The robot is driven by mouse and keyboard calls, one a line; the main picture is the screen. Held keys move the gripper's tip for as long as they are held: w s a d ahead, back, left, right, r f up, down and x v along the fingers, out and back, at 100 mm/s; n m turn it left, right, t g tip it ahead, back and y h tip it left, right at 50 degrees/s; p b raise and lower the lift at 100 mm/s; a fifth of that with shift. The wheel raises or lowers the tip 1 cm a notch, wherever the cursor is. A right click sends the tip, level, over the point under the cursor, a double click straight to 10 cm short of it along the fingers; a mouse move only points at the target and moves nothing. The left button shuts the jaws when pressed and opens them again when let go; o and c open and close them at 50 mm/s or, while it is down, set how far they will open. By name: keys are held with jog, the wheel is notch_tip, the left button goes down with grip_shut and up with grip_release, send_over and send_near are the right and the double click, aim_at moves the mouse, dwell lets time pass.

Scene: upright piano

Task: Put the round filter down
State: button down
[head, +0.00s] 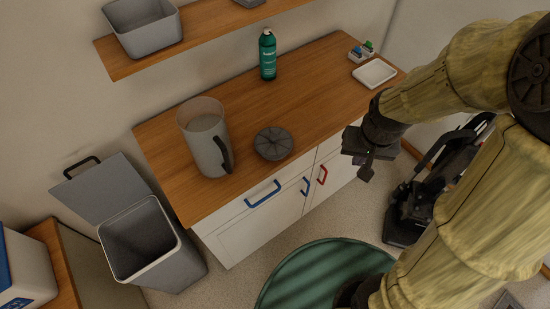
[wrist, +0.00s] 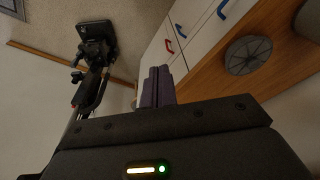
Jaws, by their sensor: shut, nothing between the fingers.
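The round filter (head: 273,143) is a dark grey disc with radial ribs. It lies flat on the wooden counter (head: 300,90), near its front edge and just right of a grey pitcher (head: 205,140). In the wrist view the round filter (wrist: 248,55) shows at the upper right, on the wood. My gripper (head: 366,172) is in front of the counter and to the right of the filter, clear of it. In the wrist view its purple fingers (wrist: 157,84) are together with nothing between them.
A green bottle (head: 267,55), a white tray (head: 374,73) and a small block with coloured tops (head: 361,50) stand at the counter's back. An open grey bin (head: 150,245) is at the left. A black machine (head: 430,195) stands on the floor at the right.

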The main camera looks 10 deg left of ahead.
aim_at(274, 142)
jog(key=a+f+n+g+p, duration=0.1)
jog(key=a+f, duration=0.1)
jog(key=a, duration=0.8)
jog(key=a+f+n+g+p, duration=0.1)
jog(key=a+f, duration=0.1)
jog(key=a, duration=0.7)
jog(key=shift+a+f+n, duration=0.35)
jog(key=shift+a+n, duration=0.05)
jog(key=w+f, duration=0.1)
jog(key=f, duration=0.2)
jog(key=w+f+p, duration=0.1)
jog(key=f, duration=0.2)
jog(key=w+a+f+p, duration=0.1)
jog(key=f, duration=0.2)
jog(key=shift+f, duration=0.4)
jog(key=shift+w+a+f+p, duration=0.1)
jog(key=shift+w+p, duration=0.25)
jog(key=shift+w, duration=0.1)
